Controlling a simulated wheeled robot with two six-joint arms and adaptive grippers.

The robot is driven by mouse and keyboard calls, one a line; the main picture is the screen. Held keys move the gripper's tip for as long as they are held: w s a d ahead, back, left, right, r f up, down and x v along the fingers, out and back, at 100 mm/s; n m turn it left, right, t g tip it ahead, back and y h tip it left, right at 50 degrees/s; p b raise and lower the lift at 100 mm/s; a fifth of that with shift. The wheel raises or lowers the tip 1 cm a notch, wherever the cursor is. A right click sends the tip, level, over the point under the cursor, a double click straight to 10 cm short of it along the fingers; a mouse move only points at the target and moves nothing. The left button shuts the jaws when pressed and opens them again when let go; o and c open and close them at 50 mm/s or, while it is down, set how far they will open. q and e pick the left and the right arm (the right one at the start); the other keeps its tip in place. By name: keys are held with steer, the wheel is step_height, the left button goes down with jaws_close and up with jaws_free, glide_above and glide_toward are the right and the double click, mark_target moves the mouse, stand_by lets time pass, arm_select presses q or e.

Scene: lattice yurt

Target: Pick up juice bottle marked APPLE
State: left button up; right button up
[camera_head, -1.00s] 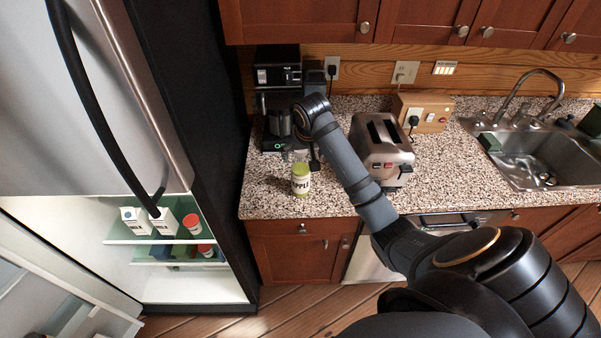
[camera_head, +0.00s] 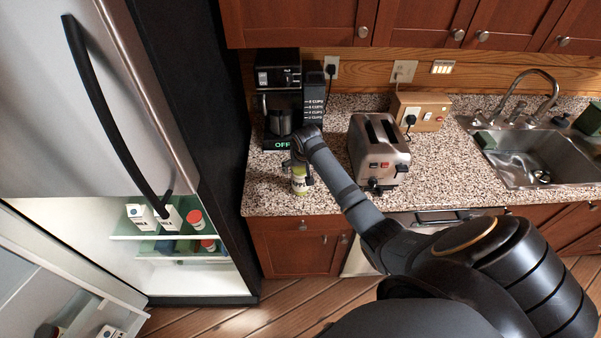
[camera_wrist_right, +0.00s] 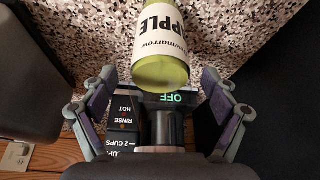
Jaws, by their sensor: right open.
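The green juice bottle with a white label (camera_head: 299,184) stands on the speckled counter in front of the coffee maker. In the right wrist view the APPLE bottle (camera_wrist_right: 160,40) shows its label and green end, at the top centre. My right gripper (camera_head: 300,168) is at the bottle and hides part of it in the head view. Its fingers are spread apart in the right wrist view (camera_wrist_right: 159,80), one to each side of the bottle's near end, with visible gaps and no grip on it. My left gripper is not in view.
The coffee maker (camera_head: 278,76) stands behind the bottle, its display reading OFF. A steel toaster (camera_head: 378,150) stands close to the right of my forearm. The open fridge (camera_head: 75,225) is at left, with cartons and red-capped containers. Bare counter (camera_head: 262,200) lies left of the bottle.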

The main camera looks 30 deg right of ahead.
steer(key=c, duration=1.7)
jaws_close()
steer(key=shift+r, duration=0.1)
